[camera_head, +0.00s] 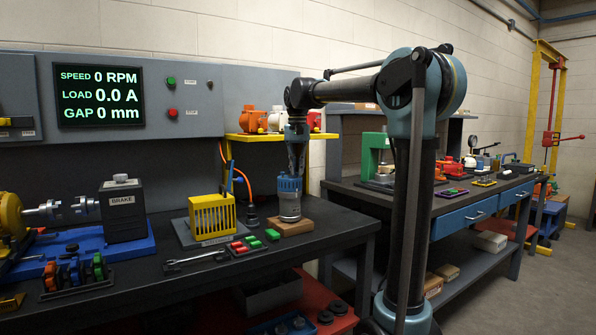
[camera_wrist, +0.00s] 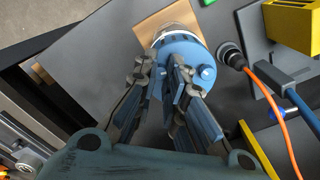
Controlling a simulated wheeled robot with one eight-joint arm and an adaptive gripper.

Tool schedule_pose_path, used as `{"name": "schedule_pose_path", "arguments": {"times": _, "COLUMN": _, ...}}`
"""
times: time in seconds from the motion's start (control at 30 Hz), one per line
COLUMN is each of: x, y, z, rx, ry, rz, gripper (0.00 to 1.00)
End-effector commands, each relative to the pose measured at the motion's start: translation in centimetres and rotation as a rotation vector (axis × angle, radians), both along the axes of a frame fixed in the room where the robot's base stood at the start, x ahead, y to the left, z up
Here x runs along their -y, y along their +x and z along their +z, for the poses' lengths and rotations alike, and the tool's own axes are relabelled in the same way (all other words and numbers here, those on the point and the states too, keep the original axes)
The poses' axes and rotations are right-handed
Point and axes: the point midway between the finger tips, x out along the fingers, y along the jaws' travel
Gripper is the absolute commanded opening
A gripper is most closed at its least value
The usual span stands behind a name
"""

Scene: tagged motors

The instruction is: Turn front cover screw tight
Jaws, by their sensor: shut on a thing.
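The blue, ridged front cover (camera_head: 290,186) sits on top of a silver motor body (camera_head: 290,206), which stands upright on a wooden block. In the wrist view the blue cover (camera_wrist: 184,52) has a small round knob (camera_wrist: 207,73) on its right side, and the silver body (camera_wrist: 172,22) shows beyond it. My gripper (camera_head: 293,168) points down onto the cover from above. In the wrist view my gripper (camera_wrist: 164,66) has its fingers at the cover, shut on it. The exact contact and any screw between the fingers are hidden.
The wooden block (camera_head: 291,227) lies on the dark bench. An orange cable (camera_wrist: 276,122) runs close by. A yellow shelf with motors (camera_head: 261,137) stands behind.

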Motion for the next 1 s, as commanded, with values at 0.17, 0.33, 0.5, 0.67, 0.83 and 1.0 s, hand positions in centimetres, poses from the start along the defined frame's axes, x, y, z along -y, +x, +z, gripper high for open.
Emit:
{"name": "schedule_pose_path", "arguments": {"times": 0.17, "x": 0.00, "y": 0.05, "z": 0.13, "rx": 0.001, "ry": 0.000, "rz": -0.166, "gripper": 0.00}}
{"name": "schedule_pose_path", "arguments": {"times": 0.33, "x": 0.00, "y": 0.05, "z": 0.13, "rx": 0.001, "ry": -0.001, "rz": -0.327, "gripper": 0.00}}
{"name": "schedule_pose_path", "arguments": {"times": 0.5, "x": 0.01, "y": 0.05, "z": 0.13, "rx": 0.001, "ry": -0.001, "rz": -0.489, "gripper": 0.00}}
{"name": "schedule_pose_path", "arguments": {"times": 0.67, "x": 0.01, "y": 0.05, "z": 0.13, "rx": 0.001, "ry": 0.000, "rz": -0.641, "gripper": 0.00}}
{"name": "schedule_pose_path", "arguments": {"times": 0.83, "x": 0.01, "y": 0.05, "z": 0.13, "rx": 0.001, "ry": -0.001, "rz": -0.801, "gripper": 0.00}}
{"name": "schedule_pose_path", "arguments": {"times": 1.0, "x": 0.01, "y": 0.05, "z": 0.13, "rx": 0.001, "ry": -0.001, "rz": -0.951, "gripper": 0.00}}
